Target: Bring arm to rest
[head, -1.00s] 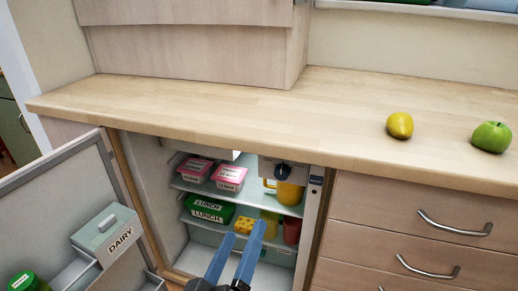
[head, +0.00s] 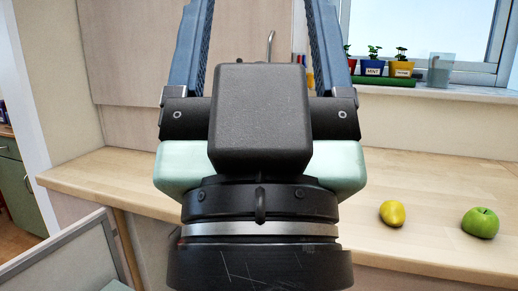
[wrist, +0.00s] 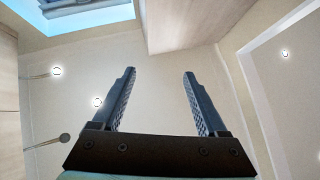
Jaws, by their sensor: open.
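My gripper (head: 258,45) fills the middle of the head view, raised in front of the counter, with its two blue fingers pointing up and spread wide apart. In the wrist view my gripper (wrist: 157,85) is also open, with nothing between the fingers. Beyond them the wrist view shows the ceiling (wrist: 160,60) and small round lights. My gripper and arm hide the middle of the counter and most of what lies below it.
A wooden counter (head: 430,184) runs behind my gripper. Small plant pots (head: 372,67) stand on the windowsill.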

